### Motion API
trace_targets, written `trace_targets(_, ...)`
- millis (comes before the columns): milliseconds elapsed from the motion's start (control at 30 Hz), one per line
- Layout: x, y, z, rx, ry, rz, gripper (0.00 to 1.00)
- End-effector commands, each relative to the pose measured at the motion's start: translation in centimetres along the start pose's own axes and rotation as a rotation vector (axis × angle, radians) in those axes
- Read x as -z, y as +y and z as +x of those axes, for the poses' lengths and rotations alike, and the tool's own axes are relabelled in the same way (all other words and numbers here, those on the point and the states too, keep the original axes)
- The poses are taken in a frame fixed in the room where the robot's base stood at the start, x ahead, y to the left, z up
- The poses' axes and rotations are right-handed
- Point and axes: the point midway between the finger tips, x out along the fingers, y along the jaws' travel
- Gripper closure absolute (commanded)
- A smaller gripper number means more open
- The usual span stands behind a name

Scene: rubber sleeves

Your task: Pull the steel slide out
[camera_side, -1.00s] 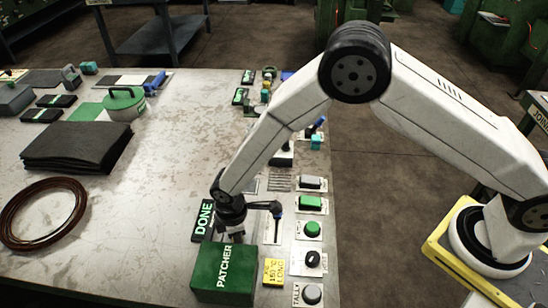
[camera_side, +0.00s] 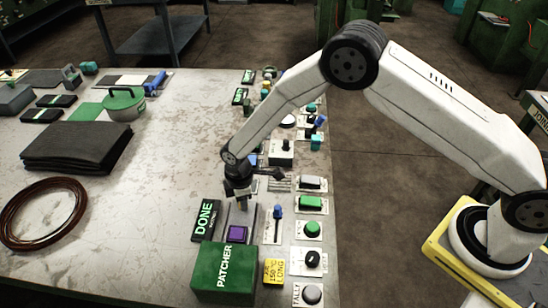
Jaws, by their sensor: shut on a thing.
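The steel slide (camera_side: 243,219) is a narrow grey strip running out from the far side of the green PATCHER box (camera_side: 222,272). My gripper (camera_side: 241,205) points down at the slide's far end and is shut on the slide there. The exact grip is small and partly hidden by the gripper body. Whether any of the slide is still inside the box is hidden.
A DONE sign (camera_side: 206,220) lies left of the slide. A blue-knobbed lever (camera_side: 277,212) stands to its right, beside a column of buttons and knobs including a green button (camera_side: 312,229). A black folded stack (camera_side: 77,147) and brown ring (camera_side: 44,214) lie left, with clear table between.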

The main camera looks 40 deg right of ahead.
Motion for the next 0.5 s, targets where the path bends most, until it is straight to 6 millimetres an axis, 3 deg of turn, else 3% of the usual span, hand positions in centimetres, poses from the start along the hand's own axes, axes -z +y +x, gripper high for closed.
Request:
trace_targets(300,-0.28,0.64,-0.05,-0.005,0.001,0.001,1.0)
trace_targets(333,-0.29,0.66,-0.05,-0.005,0.001,0.001,0.67)
trace_targets(400,-0.31,0.68,-0.05,-0.005,0.001,0.001,0.45)
trace_targets(433,-0.3,0.66,-0.05,-0.005,0.001,0.001,0.35)
trace_targets(500,-0.26,0.59,-0.04,-0.004,0.001,0.001,0.35)
